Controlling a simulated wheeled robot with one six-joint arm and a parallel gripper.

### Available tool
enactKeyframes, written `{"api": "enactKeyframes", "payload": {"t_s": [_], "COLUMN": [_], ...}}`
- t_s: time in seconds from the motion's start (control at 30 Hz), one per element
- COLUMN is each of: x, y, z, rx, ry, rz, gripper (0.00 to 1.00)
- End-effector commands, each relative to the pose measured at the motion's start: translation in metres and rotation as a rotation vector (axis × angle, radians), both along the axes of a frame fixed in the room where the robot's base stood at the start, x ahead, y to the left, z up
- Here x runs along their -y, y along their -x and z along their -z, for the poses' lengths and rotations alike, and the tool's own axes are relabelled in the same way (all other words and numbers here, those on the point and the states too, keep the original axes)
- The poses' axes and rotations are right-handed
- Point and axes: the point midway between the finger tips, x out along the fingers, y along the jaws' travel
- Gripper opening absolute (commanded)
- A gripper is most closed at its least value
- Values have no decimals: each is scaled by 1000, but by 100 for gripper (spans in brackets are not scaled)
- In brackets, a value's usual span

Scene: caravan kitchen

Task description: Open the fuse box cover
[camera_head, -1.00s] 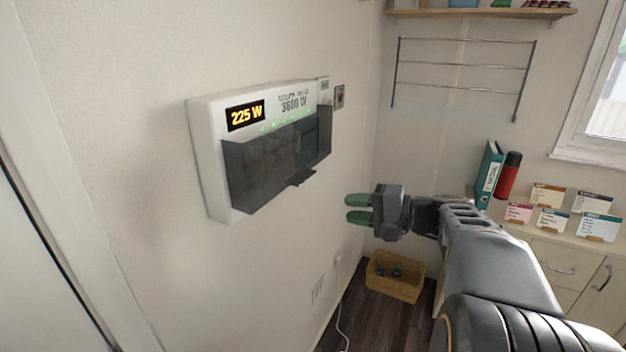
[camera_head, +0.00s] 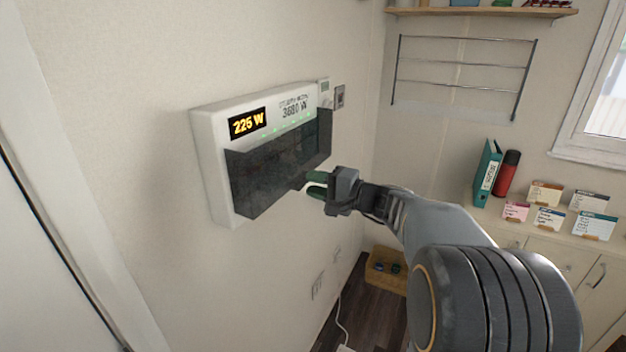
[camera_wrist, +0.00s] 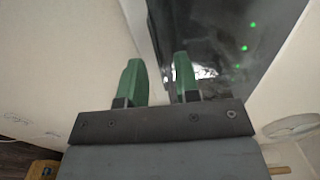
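The white fuse box (camera_head: 209,150) is fixed to the left wall, with a lit "225 W" display at its upper left. Its dark see-through cover (camera_head: 270,172) is down over the lower front, and green lights show above it. My gripper (camera_head: 316,185) is at the cover's lower right edge, its green fingertips beside the small tab there. In the wrist view, the two green fingers (camera_wrist: 160,82) are apart, with the dark cover (camera_wrist: 225,45) behind and right of them. The tab is mostly hidden by the fingers, and I cannot tell whether they touch it.
A small wall switch (camera_head: 340,96) is right of the box. Sockets (camera_head: 318,286) are low on the wall. A yellow basket (camera_head: 385,270) stands on the floor behind my arm. A counter with a teal binder (camera_head: 487,172) and cards is at the right.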

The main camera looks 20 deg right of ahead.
Motion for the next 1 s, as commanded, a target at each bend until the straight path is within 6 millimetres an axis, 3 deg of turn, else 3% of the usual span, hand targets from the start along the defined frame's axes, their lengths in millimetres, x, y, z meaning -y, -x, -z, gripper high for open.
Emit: {"api": "enactKeyframes", "payload": {"t_s": [0.47,0.8,1.0], "x": [-7,-7,-7], "y": [-7,-7,-7], "z": [0,0,0], "rx": [-1,-1,-1], "ry": [1,1,1], "rz": [0,0,0], "gripper": [30,0,0]}}
